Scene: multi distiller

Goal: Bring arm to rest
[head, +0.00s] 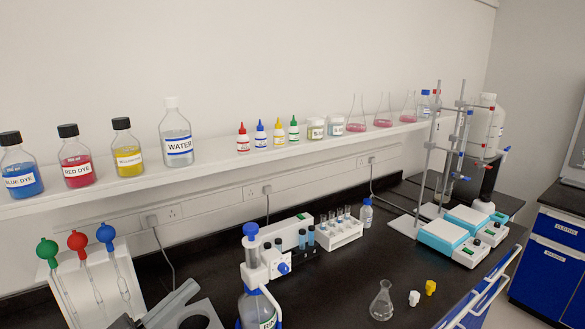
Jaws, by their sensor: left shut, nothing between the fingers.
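Most of my left arm is outside the frame. My right gripper is not in view.
A conical flask (381,302) and small white (414,298) and yellow (430,287) pieces stand at the front right. Behind are a vial rack (338,234), hotplates (443,237) and clamp stands. A shelf (215,163) holds bottles. The bench between dispenser and flask is clear.

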